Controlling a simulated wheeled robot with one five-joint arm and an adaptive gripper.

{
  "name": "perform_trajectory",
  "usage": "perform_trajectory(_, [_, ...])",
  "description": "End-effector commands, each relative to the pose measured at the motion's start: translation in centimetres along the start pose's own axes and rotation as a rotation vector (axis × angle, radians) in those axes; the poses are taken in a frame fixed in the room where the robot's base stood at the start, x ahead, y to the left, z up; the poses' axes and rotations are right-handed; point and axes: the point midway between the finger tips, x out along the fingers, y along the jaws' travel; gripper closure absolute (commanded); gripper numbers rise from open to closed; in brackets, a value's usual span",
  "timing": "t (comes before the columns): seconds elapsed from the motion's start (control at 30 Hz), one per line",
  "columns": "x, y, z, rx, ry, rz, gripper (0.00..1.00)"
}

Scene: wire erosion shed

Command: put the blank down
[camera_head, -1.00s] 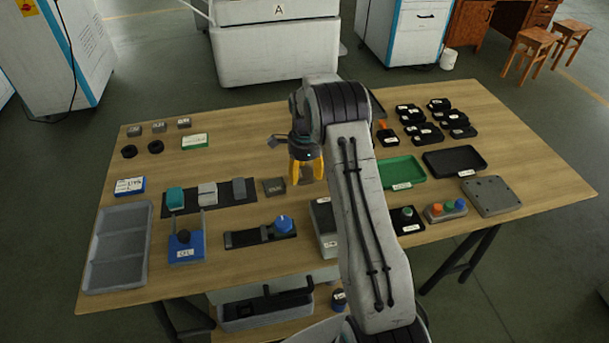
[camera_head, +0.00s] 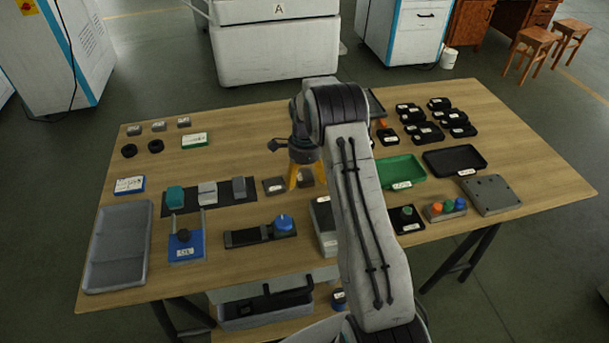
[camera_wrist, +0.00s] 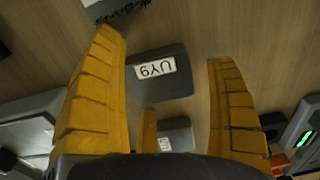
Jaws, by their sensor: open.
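My gripper (camera_head: 305,176) is open in the head view, its orange fingers pointing down, low over the middle of the table. A small grey block (camera_head: 306,181), likely the blank, shows between the fingers. In the wrist view a grey block (camera_wrist: 160,88) with an upside-down white label, seemingly "UY9", lies between the spread fingertips, with visible gaps at both sides. A second grey labelled block (camera_wrist: 180,139) shows closer to my palm, partly hidden by a finger. In the head view another grey block (camera_head: 274,186) lies just left of my gripper.
A dark strip (camera_head: 222,190) with several blocks lies left. A grey sectioned tray (camera_head: 121,252) stands at the left edge. A green tray (camera_head: 400,171) and a black tray (camera_head: 455,160) lie right. The wood back left of my gripper is mostly clear.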

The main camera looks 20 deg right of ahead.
Motion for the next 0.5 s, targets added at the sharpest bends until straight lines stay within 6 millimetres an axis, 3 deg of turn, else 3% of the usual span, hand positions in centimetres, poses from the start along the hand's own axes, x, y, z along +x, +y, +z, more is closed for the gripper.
perform_trajectory(0.23, [-1.1, -0.1, 0.0, 0.0, 0.0, -0.002, 0.21])
perform_trajectory(0.5, [-5.5, -0.1, 0.0, 0.0, 0.0, -0.004, 0.21])
